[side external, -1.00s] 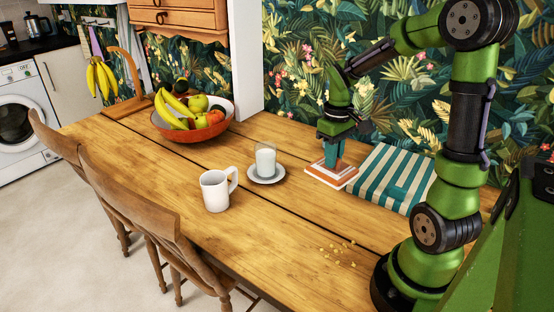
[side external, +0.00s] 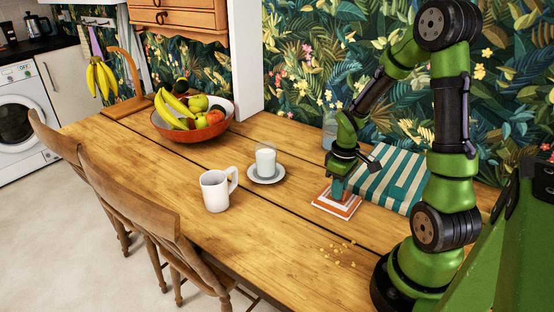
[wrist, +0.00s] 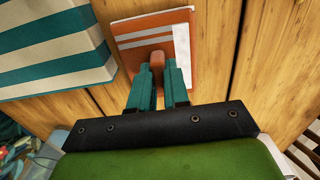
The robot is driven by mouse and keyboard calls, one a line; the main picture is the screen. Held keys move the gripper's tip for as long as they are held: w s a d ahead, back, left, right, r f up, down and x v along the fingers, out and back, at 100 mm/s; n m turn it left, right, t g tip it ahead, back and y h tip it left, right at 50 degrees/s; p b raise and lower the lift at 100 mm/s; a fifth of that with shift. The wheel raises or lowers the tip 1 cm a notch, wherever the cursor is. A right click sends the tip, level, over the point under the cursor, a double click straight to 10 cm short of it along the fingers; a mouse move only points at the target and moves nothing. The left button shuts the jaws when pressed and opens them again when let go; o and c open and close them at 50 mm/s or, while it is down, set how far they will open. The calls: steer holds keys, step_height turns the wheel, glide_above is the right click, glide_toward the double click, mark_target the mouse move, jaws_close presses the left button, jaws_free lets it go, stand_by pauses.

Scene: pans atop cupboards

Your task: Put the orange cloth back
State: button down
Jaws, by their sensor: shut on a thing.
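The orange cloth (side external: 337,208), flat with white stripes and a pale edge, is at the wooden table's surface, left of the striped green-and-white cloth. I cannot tell whether it is slightly raised. It also shows in the wrist view (wrist: 140,30). My gripper (side external: 338,188) points down at its back part, teal fingers close together. In the wrist view my gripper (wrist: 157,72) has an orange-brown raised piece between its fingers, apparently part of the cloth, and is shut on it. The fingers hide some of the cloth's near edge.
The striped green-and-white cloth (side external: 392,180) lies close on the right. A glass jar (side external: 329,131) stands behind my gripper. A glass of milk on a saucer (side external: 266,179) and a white mug (side external: 215,191) stand left. Yellow crumbs (side external: 338,252) lie in front on otherwise bare wood.

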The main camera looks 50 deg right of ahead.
steer(key=c, duration=1.6)
jaws_free()
steer(key=shift+f, duration=0.1)
steer(key=o, duration=0.5)
step_height(320, 180, up, 12)
steer(key=s+a+r+m+t+y, duration=0.1)
steer(key=a+r, duration=0.4)
steer(key=a, duration=0.5)
steer(key=s+a+r+m+t+y, duration=0.1)
steer(key=a+r+m+t, duration=0.2)
steer(key=a, duration=0.7)
steer(key=r+t, duration=0.2)
steer(key=t, duration=0.1)
steer(key=shift+s, duration=0.1)
